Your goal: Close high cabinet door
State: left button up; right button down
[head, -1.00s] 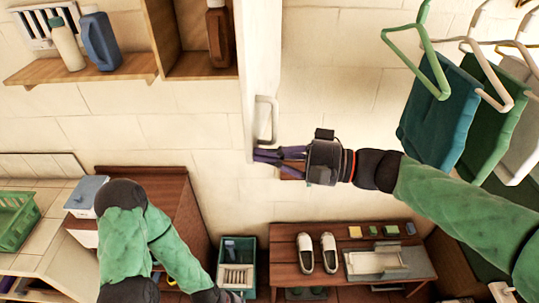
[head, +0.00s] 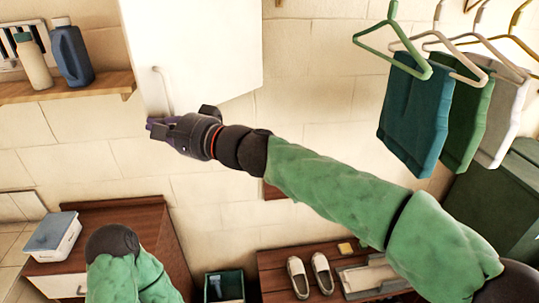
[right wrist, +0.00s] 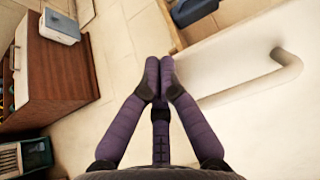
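The white high cabinet door (head: 205,50) is at the top of the head view, its broad face showing and covering the cabinet's inside. I cannot tell if it is fully flush. Its light bar handle (head: 163,88) is near the door's left edge, and it also shows in the right wrist view (right wrist: 262,82). My right gripper (head: 154,127) is at the door's lower left corner, just below the handle. Its purple fingertips (right wrist: 159,68) are together with nothing between them. I cannot tell whether they touch the door. My left gripper is out of view.
A wooden shelf (head: 75,88) with a cream bottle (head: 33,62) and a blue bottle (head: 71,55) is left of the door. Clothes hang (head: 415,115) at the right. A brown cabinet (head: 125,225) and a shoe bench (head: 275,270) stand below.

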jog(key=w+a+m+t+h+p, duration=0.3)
jog(key=w+a+p, duration=0.3)
jog(key=w, duration=0.4)
jog(key=w+a+m+t+h+p, duration=0.4)
jog(key=w+a, duration=0.4)
jog(key=w, duration=0.3)
jog(key=t+p, duration=0.1)
jog(key=p, duration=0.1)
jog(key=shift+r+h+p, duration=0.3)
jog(key=shift+r, duration=0.1)
